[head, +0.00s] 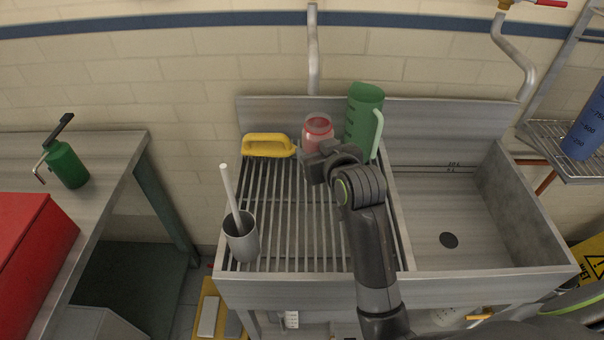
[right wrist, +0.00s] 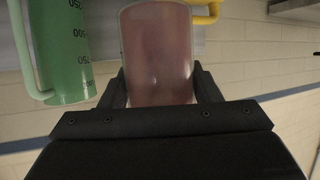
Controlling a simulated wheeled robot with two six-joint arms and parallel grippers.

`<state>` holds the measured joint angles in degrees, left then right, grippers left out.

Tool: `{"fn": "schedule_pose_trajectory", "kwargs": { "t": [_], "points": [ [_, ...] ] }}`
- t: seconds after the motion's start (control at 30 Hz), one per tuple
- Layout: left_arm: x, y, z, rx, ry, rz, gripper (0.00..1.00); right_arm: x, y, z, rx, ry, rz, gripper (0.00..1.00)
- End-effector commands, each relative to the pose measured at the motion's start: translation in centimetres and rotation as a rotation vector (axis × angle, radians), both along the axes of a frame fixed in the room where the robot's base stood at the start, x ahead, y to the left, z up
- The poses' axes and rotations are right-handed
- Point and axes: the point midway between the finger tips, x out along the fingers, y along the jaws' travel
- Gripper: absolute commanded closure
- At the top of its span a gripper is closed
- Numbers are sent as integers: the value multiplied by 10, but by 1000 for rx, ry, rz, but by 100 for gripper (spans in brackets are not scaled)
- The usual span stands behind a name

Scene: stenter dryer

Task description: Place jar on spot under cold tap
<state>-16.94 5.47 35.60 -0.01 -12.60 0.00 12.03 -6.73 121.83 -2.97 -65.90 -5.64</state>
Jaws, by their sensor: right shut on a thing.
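A pinkish-red translucent jar (head: 318,127) is at the back of the slatted drainboard in the head view. My right gripper (head: 317,152) is shut on it from the front. In the right wrist view the jar (right wrist: 158,50) sits between the two fingers (right wrist: 160,92). Whether its base touches the slats is hidden by the gripper. A bent tap pipe (head: 513,50) with a red handle (head: 550,3) hangs at the back right, by the sink (head: 490,215). I cannot make out a cold tap or a marked spot for certain. My left gripper is not in view.
A green measuring jug (head: 362,115) stands close right of the jar. A yellow handled tool (head: 268,145) lies to its left. A grey cup (head: 241,238) with a white stick stands at the drainboard's front left. The sink basin is empty around its drain (head: 449,240).

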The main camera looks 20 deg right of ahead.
Motion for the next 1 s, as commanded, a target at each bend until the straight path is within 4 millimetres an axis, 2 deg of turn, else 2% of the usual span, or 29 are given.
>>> {"fn": "schedule_pose_trajectory", "kwargs": {
  "t": [0.03, 0.2, 0.3, 0.47, 0.7, 1.0],
  "points": [
    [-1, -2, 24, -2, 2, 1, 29, 7, 2, 11, 0, 7, 8, 71],
    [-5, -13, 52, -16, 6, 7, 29, 24, 6, 7, 8, 5, 28, 71],
    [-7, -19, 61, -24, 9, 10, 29, 30, 7, 3, 14, 5, 33, 71],
    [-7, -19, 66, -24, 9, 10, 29, 33, 8, -6, 18, 6, 37, 71],
    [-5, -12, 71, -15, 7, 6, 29, 33, 8, -49, 19, 8, 36, 71],
    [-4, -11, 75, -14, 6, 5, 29, 33, 7, -80, 19, 7, 36, 71]
  ]
}}
